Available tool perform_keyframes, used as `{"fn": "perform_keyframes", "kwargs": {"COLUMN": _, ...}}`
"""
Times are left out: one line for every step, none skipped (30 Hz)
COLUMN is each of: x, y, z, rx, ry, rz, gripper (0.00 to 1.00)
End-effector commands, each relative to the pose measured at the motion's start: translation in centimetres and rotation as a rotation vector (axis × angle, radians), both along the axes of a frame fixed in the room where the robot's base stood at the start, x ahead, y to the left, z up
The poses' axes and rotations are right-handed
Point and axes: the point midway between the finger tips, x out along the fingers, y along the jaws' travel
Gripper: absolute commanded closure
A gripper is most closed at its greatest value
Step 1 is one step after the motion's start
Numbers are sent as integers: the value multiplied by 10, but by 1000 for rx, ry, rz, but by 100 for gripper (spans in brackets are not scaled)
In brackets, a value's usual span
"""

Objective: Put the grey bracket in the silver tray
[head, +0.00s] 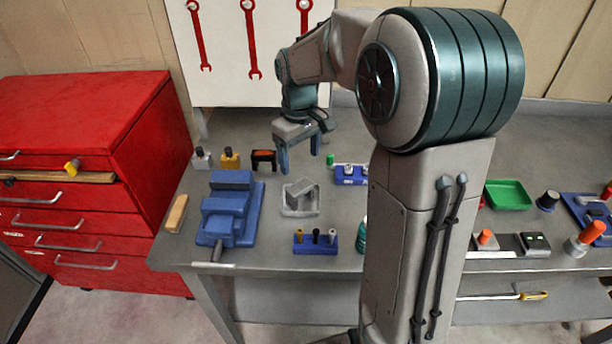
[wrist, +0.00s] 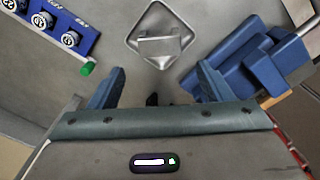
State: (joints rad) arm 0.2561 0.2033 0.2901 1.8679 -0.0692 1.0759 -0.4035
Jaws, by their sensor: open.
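The silver tray (head: 300,213) is a small square tray on the grey workbench, right of the blue vise. The grey bracket (head: 302,193) lies inside it, within the rim. In the wrist view the tray (wrist: 160,14) shows at top centre with the bracket (wrist: 158,46) in it. My gripper (head: 299,160) is above the bench, behind the tray in the head view, fingers pointing down. Its blue fingers (wrist: 158,82) are apart with nothing between them, clear of the bracket and tray.
The blue vise (head: 230,208) stands left of the tray. A blue holder with several pegs (head: 316,246) sits in front. Another blue block (head: 351,174) is to the right, near a small green piece (head: 330,159). Small bottles (head: 230,157) stand behind the vise. My arm hides the bench's middle.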

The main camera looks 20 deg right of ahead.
Motion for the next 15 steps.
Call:
{"fn": "perform_keyframes", "kwargs": {"x": -6, "y": 1, "z": 4, "rx": -6, "ry": -6, "rz": -8, "gripper": 27}}
{"fn": "perform_keyframes", "kwargs": {"x": -10, "y": 1, "z": 7, "rx": -9, "ry": -13, "rz": -16, "gripper": 27}}
{"fn": "perform_keyframes", "kwargs": {"x": -18, "y": 2, "z": 10, "rx": -16, "ry": -22, "rz": -31, "gripper": 27}}
{"fn": "perform_keyframes", "kwargs": {"x": -25, "y": 2, "z": 13, "rx": -21, "ry": -32, "rz": -46, "gripper": 27}}
{"fn": "perform_keyframes", "kwargs": {"x": -33, "y": 2, "z": 16, "rx": -25, "ry": -41, "rz": -62, "gripper": 27}}
{"fn": "perform_keyframes", "kwargs": {"x": -45, "y": 3, "z": 20, "rx": -31, "ry": -55, "rz": -87, "gripper": 27}}
{"fn": "perform_keyframes", "kwargs": {"x": -55, "y": 3, "z": 23, "rx": -33, "ry": -67, "rz": -108, "gripper": 27}}
{"fn": "perform_keyframes", "kwargs": {"x": -65, "y": 3, "z": 25, "rx": -36, "ry": -80, "rz": -129, "gripper": 27}}
{"fn": "perform_keyframes", "kwargs": {"x": -78, "y": 3, "z": 28, "rx": -37, "ry": -96, "rz": -159, "gripper": 27}}
{"fn": "perform_keyframes", "kwargs": {"x": -88, "y": 3, "z": 30, "rx": -37, "ry": -109, "rz": -180, "gripper": 27}}
{"fn": "perform_keyframes", "kwargs": {"x": -98, "y": 2, "z": 31, "rx": -36, "ry": -122, "rz": -202, "gripper": 27}}
{"fn": "perform_keyframes", "kwargs": {"x": -111, "y": 2, "z": 32, "rx": -32, "ry": -138, "rz": -232, "gripper": 27}}
{"fn": "perform_keyframes", "kwargs": {"x": -121, "y": 2, "z": 32, "rx": -28, "ry": -149, "rz": -253, "gripper": 27}}
{"fn": "perform_keyframes", "kwargs": {"x": -130, "y": 2, "z": 32, "rx": -22, "ry": -162, "rz": -274, "gripper": 27}}
{"fn": "perform_keyframes", "kwargs": {"x": -142, "y": 1, "z": 32, "rx": -15, "ry": -178, "rz": -304, "gripper": 27}}
